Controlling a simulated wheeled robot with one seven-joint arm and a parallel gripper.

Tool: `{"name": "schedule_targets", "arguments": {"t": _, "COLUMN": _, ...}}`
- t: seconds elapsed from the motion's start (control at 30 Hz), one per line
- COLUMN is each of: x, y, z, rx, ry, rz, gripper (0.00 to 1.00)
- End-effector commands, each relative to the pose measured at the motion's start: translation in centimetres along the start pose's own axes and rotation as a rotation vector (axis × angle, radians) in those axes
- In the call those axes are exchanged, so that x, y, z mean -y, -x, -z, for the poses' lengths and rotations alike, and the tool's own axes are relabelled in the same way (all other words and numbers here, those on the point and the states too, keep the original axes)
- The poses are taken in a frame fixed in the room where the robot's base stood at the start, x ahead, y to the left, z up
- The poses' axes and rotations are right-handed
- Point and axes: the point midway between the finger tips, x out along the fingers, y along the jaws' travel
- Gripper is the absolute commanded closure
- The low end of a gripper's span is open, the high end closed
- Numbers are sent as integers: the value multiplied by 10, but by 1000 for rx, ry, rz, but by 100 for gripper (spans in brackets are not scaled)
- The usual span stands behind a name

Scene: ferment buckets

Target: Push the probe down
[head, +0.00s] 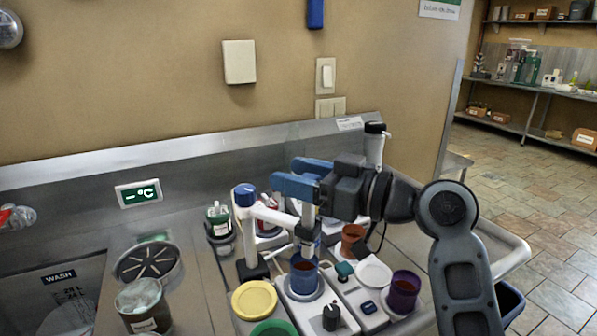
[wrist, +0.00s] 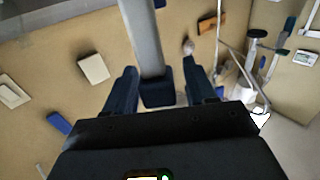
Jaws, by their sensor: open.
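A white stand (head: 270,216) with a blue cap (head: 244,194) reaches its arm over a blue bucket (head: 304,280) of reddish-brown contents. At the arm's end, an upright grey-and-blue probe (head: 307,236) points down at the bucket; whether its tip is inside is hard to tell. My gripper (head: 291,177) is open, with its blue fingers level, above the stand's arm and around the probe's upper end in the picture. Contact is not clear. In the wrist view my gripper (wrist: 161,86) has a grey bar with a dark blue end between the spread fingers.
A terracotta pot (head: 352,239), a purple bucket (head: 404,291), a yellow lid (head: 254,299), a white lid (head: 374,273) and a green lid (head: 274,328) crowd the counter. A tall white dispenser (head: 375,145) stands behind my wrist.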

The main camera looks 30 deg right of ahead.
Motion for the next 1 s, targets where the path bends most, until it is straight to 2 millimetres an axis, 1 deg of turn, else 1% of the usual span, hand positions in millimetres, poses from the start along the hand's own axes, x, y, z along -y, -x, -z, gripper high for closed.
{"name": "schedule_targets", "arguments": {"t": 0.2, "x": 0, "y": 0, "z": 0, "rx": 0, "ry": 0, "rz": 0, "gripper": 45}}
{"name": "schedule_targets", "arguments": {"t": 0.27, "x": 0, "y": 0, "z": 0, "rx": 0, "ry": 0, "rz": 0, "gripper": 49}}
{"name": "schedule_targets", "arguments": {"t": 0.7, "x": 0, "y": 0, "z": 0, "rx": 0, "ry": -1, "rz": 0, "gripper": 92}}
{"name": "schedule_targets", "arguments": {"t": 0.8, "x": 0, "y": 0, "z": 0, "rx": 0, "ry": -1, "rz": 0, "gripper": 100}}
{"name": "schedule_targets", "arguments": {"t": 1.0, "x": 0, "y": 0, "z": 0, "rx": 1, "ry": -1, "rz": 0, "gripper": 100}}
